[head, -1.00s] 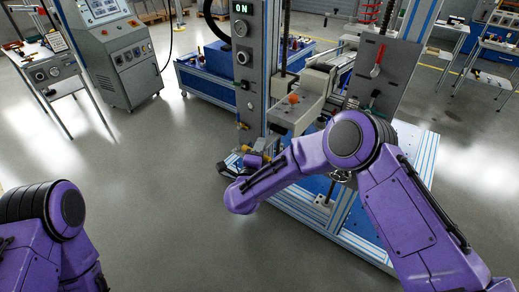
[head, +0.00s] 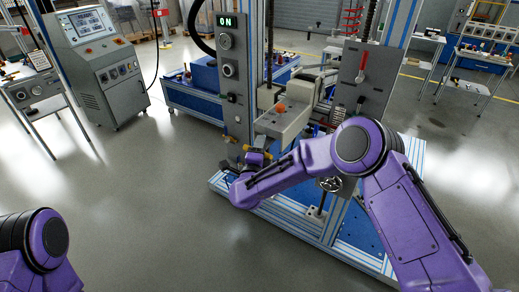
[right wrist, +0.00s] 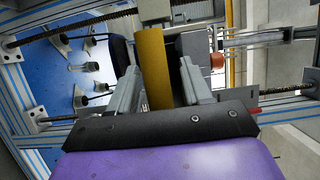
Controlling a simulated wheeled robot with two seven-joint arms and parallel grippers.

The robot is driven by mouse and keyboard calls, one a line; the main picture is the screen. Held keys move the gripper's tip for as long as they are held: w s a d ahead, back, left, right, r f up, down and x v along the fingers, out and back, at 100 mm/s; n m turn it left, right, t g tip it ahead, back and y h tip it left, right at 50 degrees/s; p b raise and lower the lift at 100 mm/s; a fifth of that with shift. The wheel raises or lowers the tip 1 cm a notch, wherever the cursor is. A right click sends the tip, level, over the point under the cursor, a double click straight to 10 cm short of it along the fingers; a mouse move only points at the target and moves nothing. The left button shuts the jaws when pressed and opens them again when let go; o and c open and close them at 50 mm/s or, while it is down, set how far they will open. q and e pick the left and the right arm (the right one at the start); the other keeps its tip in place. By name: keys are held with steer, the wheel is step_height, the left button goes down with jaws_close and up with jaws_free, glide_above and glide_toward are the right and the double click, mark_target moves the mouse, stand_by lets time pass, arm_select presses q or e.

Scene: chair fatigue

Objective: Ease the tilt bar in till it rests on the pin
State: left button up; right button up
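A yellow bar (right wrist: 154,65), which seems to be the tilt bar, stands between the two fingers of my right gripper (right wrist: 160,78) in the right wrist view. In the head view a small yellow part (head: 257,157) shows just beyond my right wrist, at the front of the test machine. The fingers are apart with the bar between them; whether both press on it is unclear. I cannot make out the pin. My left gripper is out of view; only its arm shows at the lower left.
The machine's grey post (head: 229,75) with a lit "ON" display stands left of the bar. A panel with a red lever (head: 362,64) is on the right. A grey console (head: 101,70) and a table (head: 45,90) stand at far left. The left floor is clear.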

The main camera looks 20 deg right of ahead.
steer(key=b+v, duration=0.2)
steer(key=v, duration=0.8)
steer(key=shift+s+b, duration=0.3)
steer(key=shift+a, duration=0.1)
steer(key=s+d+f+n+g+y, duration=0.3)
steer(key=s+f+n, duration=0.4)
steer(key=f, duration=0.4)
steer(key=s+d+f+n+g+y, duration=0.2)
steer(key=s+f+n+g+y, duration=0.1)
steer(key=s+f+n, duration=0.55)
steer(key=s+d+f+g, duration=0.3)
steer(key=s+d+f, duration=0.2)
steer(key=s, duration=0.5)
steer(key=s+d+f+n+g+h, duration=0.1)
steer(key=s+d+f+g, duration=0.2)
steer(key=s, duration=0.8)
steer(key=d+f, duration=0.2)
steer(key=d, duration=0.1)
steer(key=shift+s+g, duration=0.15)
steer(key=shift+g, duration=0.25)
